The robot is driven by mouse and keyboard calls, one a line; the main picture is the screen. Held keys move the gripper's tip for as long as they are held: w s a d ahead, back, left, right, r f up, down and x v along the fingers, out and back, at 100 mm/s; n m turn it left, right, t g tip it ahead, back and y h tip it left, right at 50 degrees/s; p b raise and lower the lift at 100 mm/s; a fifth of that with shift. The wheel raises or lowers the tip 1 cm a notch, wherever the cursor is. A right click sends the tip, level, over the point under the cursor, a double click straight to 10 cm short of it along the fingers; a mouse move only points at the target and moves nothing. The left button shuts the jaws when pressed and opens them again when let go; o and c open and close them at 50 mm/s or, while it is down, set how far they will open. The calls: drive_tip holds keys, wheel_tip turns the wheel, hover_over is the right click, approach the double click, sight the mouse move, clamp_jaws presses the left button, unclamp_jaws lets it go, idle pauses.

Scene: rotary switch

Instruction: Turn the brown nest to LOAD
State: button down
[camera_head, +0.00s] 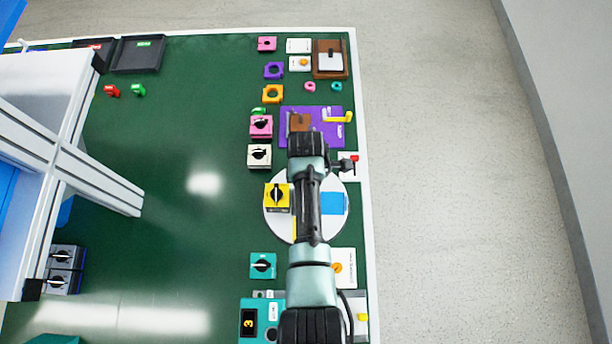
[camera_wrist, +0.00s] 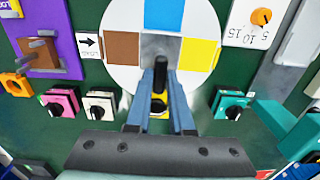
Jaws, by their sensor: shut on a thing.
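In the wrist view my gripper (camera_wrist: 161,78) is shut on an upright black post (camera_wrist: 161,68) near the middle of the white round turntable (camera_wrist: 118,75). The turntable carries a brown nest (camera_wrist: 124,48) on the left, a blue nest (camera_wrist: 163,14) at the top and a yellow nest (camera_wrist: 200,52) on the right. A white card with a black arrow (camera_wrist: 88,44) lies left of the brown nest, the arrow pointing at it. In the head view my arm covers the middle of the turntable (camera_head: 273,221), the brown nest and my gripper; the blue nest (camera_head: 333,203) shows on the right.
A yellow switch (camera_head: 277,196) sits at the turntable's left edge. White (camera_head: 259,156), pink (camera_head: 261,126) and teal (camera_head: 263,265) switches stand nearby. A purple plate (camera_head: 326,133) with a brown block lies beyond.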

drive_tip(key=shift+w+r, duration=0.1)
idle(0.5)
drive_tip(key=c, duration=0.8)
unclamp_jaws()
wheel_tip(320, 180, up, 13)
drive_tip(key=b, duration=0.1)
